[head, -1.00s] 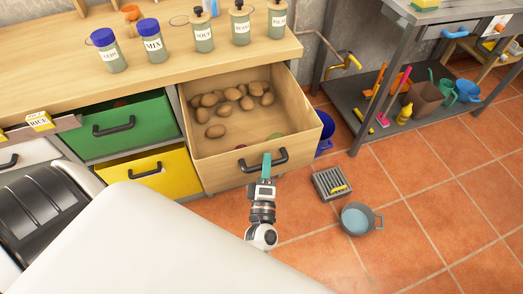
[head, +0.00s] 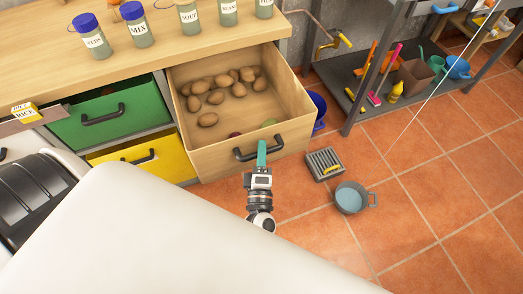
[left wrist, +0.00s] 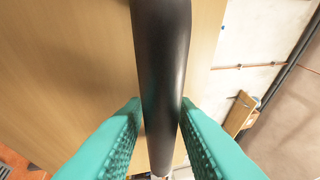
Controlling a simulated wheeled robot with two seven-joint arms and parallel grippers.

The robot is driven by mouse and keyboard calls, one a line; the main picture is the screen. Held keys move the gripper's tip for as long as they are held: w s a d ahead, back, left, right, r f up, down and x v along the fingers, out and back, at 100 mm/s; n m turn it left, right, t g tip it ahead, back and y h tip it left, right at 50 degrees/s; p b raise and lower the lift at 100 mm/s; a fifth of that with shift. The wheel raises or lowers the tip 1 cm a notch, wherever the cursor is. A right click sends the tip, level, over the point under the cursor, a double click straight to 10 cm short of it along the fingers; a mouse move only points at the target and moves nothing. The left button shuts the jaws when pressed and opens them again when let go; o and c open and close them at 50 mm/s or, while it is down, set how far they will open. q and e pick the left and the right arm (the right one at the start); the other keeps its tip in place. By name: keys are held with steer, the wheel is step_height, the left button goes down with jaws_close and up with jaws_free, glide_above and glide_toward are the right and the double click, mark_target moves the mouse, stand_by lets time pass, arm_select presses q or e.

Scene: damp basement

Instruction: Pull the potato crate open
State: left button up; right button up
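The potato crate (head: 225,162) is a pale wooden drawer, pulled well out from under the wooden counter. Several brown potatoes (head: 220,85) lie toward its back, with a reddish and a green item near its front wall. Its black bar handle (head: 240,156) is on the front face and also shows in the left wrist view (left wrist: 162,70). My left gripper (head: 262,150) is at this handle. In the left wrist view its teal fingers (left wrist: 160,135) lie on both sides of the bar, closed against it. My right gripper is not in view.
A green drawer (head: 130,124) and a yellow drawer (head: 165,168) are left of the crate. A slatted grey box (head: 323,165) and a grey pot (head: 350,198) stand on the tiled floor at right. A blue bucket (head: 319,104) is beside the crate.

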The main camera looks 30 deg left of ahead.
arm_select(q)
steer(key=b+v, duration=0.1)
steer(key=v, duration=0.6)
steer(key=shift+s, duration=0.2)
steer(key=shift+d+f, duration=0.15)
